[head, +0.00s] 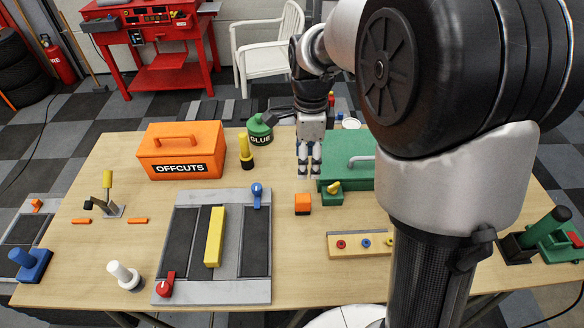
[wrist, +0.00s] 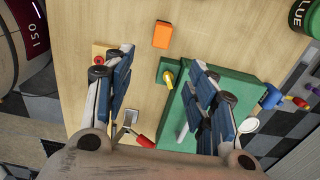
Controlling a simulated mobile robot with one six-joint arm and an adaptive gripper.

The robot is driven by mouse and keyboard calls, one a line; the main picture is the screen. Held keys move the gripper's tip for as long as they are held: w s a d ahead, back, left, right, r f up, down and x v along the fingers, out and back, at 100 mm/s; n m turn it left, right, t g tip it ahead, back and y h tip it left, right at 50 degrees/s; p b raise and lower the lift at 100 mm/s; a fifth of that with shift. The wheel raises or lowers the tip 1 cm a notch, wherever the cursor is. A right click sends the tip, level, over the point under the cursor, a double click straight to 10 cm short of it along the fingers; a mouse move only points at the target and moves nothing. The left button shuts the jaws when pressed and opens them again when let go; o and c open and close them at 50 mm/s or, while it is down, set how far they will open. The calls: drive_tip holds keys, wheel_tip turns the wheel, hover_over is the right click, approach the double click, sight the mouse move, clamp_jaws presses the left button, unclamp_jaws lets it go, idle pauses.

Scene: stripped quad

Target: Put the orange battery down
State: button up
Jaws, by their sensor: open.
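The orange battery (head: 302,203) stands on the wooden table, left of the small green block with a yellow knob. It is a small orange block with a dark band low on its side. In the wrist view the battery (wrist: 162,34) lies on bare wood, beyond the fingertips and apart from them. My gripper (head: 308,172) points down behind the battery in the head view, beside the green case. In the wrist view my gripper (wrist: 160,85) has its two fingers spread wide, with nothing between them.
The green case (head: 345,146) is close to my gripper's right. An orange offcuts box (head: 180,138), a green glue bottle (head: 259,129) and a yellow-handled tool (head: 245,150) stand to the left. A grey board with a yellow bar (head: 214,237) lies front left. Bare wood surrounds the battery.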

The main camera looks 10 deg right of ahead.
drive_tip(key=b, duration=0.4)
approach(303, 198)
drive_tip(key=f, duration=0.5)
drive_tip(key=shift+s+d, duration=0.2)
drive_tip(key=shift+w+a+f+b, duration=0.15)
drive_tip(key=shift+f+b, duration=0.45)
drive_tip(key=shift+f, duration=0.9)
drive_tip(key=shift+w+a+f+b, duration=0.15)
drive_tip(key=shift+f+b, duration=0.45)
drive_tip(key=shift+f, duration=0.9)
drive_tip(key=shift+d+r, duration=0.1)
clamp_jaws()
